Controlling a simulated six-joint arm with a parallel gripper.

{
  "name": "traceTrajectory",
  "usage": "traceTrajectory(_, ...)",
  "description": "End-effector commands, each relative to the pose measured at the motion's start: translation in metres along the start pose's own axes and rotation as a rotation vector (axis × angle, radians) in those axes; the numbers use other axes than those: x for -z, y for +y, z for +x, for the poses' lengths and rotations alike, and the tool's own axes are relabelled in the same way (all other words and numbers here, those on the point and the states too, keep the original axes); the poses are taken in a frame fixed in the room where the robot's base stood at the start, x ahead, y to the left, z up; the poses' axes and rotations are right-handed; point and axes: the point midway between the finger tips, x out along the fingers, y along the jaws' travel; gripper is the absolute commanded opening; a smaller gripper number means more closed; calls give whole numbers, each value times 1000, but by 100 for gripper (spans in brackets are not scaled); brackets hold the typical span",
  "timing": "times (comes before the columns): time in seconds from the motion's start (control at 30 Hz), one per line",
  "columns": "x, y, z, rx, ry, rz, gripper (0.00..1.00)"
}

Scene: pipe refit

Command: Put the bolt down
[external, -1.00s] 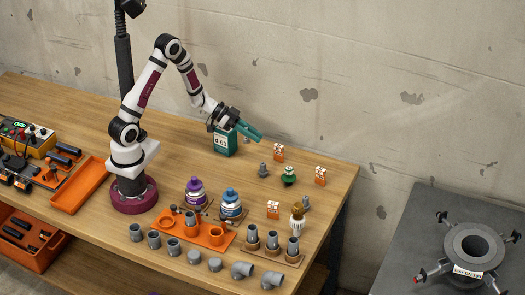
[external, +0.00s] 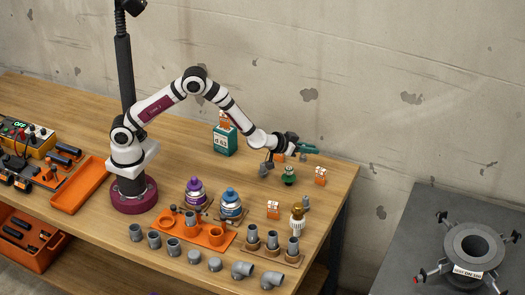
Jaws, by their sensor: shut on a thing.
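My gripper (external: 312,149), with teal fingers, is over the right back part of the wooden table, pointing right. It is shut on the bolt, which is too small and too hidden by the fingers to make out. A grey fitting (external: 264,169) stands on the table to the left of and below the gripper. A small green-and-white item (external: 289,176) stands in front of the gripper. An orange-and-white block (external: 279,157) is partly hidden under my wrist. Another orange-and-white block (external: 320,176) stands below and right of the fingertips.
A teal container (external: 225,141) stands at the back. Purple (external: 195,191) and blue (external: 231,203) bottles, an orange rack (external: 216,238) and several grey pipe fittings line the front. A third orange-and-white block (external: 273,209) stands nearer. The table's right edge is close; a grey stand (external: 406,236) is beyond.

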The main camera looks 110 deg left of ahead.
Motion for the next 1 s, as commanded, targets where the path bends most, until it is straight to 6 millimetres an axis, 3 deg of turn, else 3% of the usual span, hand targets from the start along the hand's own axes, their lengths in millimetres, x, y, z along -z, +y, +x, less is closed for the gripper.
traceTrajectory(0.2,-16,-53,58,9,-2,-5,0)
traceTrajectory(0.4,-23,-80,90,5,-1,-4,0)
traceTrajectory(0.63,-56,-82,110,3,-2,-2,0)
traceTrajectory(1.0,-61,-82,113,4,0,-4,0)
